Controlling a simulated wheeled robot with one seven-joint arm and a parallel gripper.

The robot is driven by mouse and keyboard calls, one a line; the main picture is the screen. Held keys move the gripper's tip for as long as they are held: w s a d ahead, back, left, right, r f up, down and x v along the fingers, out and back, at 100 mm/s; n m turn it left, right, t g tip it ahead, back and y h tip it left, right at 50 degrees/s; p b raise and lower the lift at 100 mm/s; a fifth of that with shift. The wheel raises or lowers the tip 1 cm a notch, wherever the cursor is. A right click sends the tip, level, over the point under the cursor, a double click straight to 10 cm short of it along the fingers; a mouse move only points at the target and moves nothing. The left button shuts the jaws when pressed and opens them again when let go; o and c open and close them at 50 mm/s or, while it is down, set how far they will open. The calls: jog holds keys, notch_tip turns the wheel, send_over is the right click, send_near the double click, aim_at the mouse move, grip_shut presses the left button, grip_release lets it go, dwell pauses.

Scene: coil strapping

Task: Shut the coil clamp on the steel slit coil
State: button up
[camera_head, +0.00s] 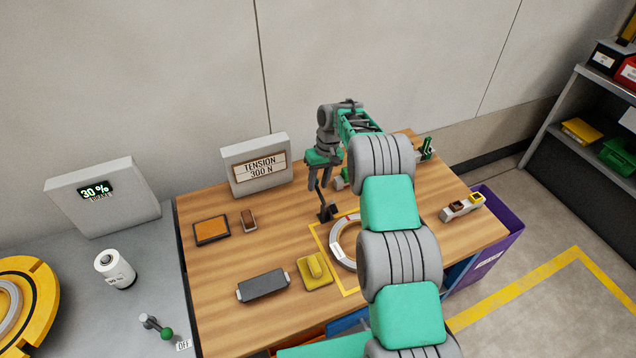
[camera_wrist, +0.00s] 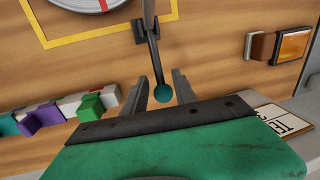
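The steel slit coil (camera_head: 345,262) lies flat inside a yellow taped square on the wooden table, partly hidden by my arm. Its edge also shows at the top of the wrist view (camera_wrist: 88,5). The coil clamp (camera_head: 328,213) has a dark base beside the coil and a dark lever raised at a tilt. In the wrist view the lever (camera_wrist: 154,50) ends in a teal ball knob (camera_wrist: 162,93). My gripper (camera_head: 319,180) is open above the clamp. In the wrist view its fingers (camera_wrist: 161,90) stand either side of the knob, with gaps showing.
A tension sign (camera_head: 260,169) stands behind the clamp to the left. A yellow block (camera_head: 315,273), a grey block (camera_head: 263,286) and a dark orange-topped pad (camera_head: 211,230) lie on the table. Several coloured blocks (camera_wrist: 42,118) show at the wrist view's left.

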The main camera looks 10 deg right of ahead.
jog(key=shift+a+f, duration=0.15)
jog(key=shift+f, duration=0.45)
jog(key=shift+c, duration=0.4)
jog(key=c, duration=0.6)
jog(key=shift+r, duration=0.1)
grip_shut()
